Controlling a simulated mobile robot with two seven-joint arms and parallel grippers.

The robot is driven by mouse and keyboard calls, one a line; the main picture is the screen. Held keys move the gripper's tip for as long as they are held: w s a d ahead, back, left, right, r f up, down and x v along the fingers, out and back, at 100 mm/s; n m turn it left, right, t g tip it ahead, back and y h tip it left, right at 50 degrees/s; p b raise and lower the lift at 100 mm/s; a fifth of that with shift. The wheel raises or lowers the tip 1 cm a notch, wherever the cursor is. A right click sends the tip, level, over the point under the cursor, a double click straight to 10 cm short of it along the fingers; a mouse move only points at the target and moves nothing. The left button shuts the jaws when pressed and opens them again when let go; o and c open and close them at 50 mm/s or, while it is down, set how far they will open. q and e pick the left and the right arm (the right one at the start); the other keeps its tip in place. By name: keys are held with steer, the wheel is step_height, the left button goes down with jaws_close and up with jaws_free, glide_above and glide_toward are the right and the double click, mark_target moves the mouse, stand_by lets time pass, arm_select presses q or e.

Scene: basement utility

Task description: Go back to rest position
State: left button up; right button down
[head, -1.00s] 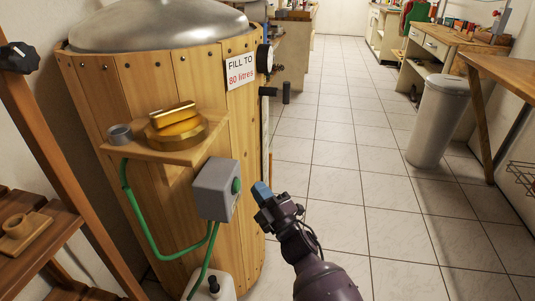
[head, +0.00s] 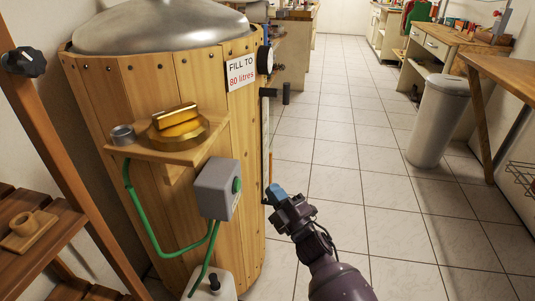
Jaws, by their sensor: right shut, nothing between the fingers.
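My right gripper (head: 277,193) is in the lower middle of the head view, its arm coming in from the bottom. Its blue-tipped fingers are shut and empty. It is over the tiled floor, just right of the grey box with a green button (head: 237,186) on the wooden barrel (head: 190,90), and appears apart from the box. My left gripper is not in view.
The barrel with its metal lid (head: 160,25) fills the left side. A small shelf (head: 165,150) on it holds a brass piece (head: 178,128). A wooden rack (head: 40,225) stands at far left. A grey bin (head: 438,120) and benches stand at right. Tiled floor (head: 335,140) between is clear.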

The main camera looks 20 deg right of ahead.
stand_by(0.6)
arm_select(q)
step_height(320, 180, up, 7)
steer(key=p, duration=0.9)
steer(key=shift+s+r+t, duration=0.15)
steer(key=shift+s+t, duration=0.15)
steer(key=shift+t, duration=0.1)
arm_select(e)
steer(key=s+d+f+m+g+h, duration=0.1)
steer(key=s+m, duration=0.4)
steer(key=s, duration=0.7)
steer(key=s+d+f+m+g+h, duration=0.2)
steer(key=s+m+g, duration=0.4)
steer(key=s, duration=0.6)
steer(key=s+d+f+m+g+h, duration=0.2)
steer(key=s+f+m+g+h, duration=0.1)
steer(key=s, duration=0.9)
step_height(320, 180, down, 3)
steer(key=shift+s+r+m+g, duration=0.15)
steer(key=shift+s+m+g, duration=0.35)
steer(key=shift+m, duration=0.7)
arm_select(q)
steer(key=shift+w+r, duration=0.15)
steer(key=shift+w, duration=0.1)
arm_select(e)
steer(key=shift+w+d, duration=0.1)
steer(key=shift+w, duration=0.05)
